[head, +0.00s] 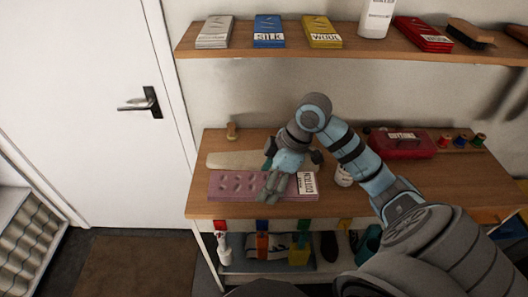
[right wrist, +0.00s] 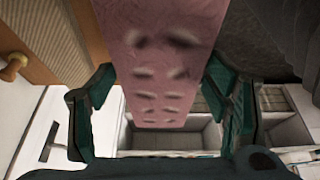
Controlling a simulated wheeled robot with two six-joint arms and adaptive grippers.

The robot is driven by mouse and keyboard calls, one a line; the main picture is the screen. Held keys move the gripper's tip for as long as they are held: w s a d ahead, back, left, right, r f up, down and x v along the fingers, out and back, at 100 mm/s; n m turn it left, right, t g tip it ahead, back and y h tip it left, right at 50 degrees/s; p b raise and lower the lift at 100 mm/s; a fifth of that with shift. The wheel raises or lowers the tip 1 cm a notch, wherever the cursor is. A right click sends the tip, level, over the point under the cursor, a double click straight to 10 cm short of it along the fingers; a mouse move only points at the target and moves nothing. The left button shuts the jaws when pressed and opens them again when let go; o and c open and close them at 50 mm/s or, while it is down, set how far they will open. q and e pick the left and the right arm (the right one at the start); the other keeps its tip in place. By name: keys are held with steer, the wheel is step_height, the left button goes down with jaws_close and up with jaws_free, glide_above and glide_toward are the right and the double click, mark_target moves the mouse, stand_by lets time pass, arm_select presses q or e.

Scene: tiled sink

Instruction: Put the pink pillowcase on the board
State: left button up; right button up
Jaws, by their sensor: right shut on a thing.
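The pink pillowcase (head: 232,184) is a flat folded piece with a row of small raised marks and a white label reading "COTTON" at its right end. It is at the front edge of the wooden table, in front of the pale board (head: 225,159). My right gripper (head: 275,193) is shut on the pillowcase near its label end. In the right wrist view the pillowcase (right wrist: 165,60) runs between the fingers of the same gripper (right wrist: 163,88). Whether it touches the table is hard to tell. My left gripper is not in view.
The wooden table (head: 350,205) also bears a red box (head: 405,145), several small spools and a white container (head: 343,176) beside my right arm. A shelf (head: 290,45) above holds folded cloths. A white door (head: 90,90) is at the left.

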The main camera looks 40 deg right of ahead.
glide_above(262, 158)
steer(key=d, duration=0.1)
steer(key=shift+s+p, duration=0.35)
step_height(262, 158, down, 3)
steer(key=shift+f, duration=0.15)
steer(key=shift+d+f, duration=0.1)
steer(key=shift+f, duration=0.05)
steer(key=o, duration=1.2)
steer(key=shift+w+f, duration=0.1)
steer(key=shift+o, duration=0.2)
steer(key=v, duration=1.2)
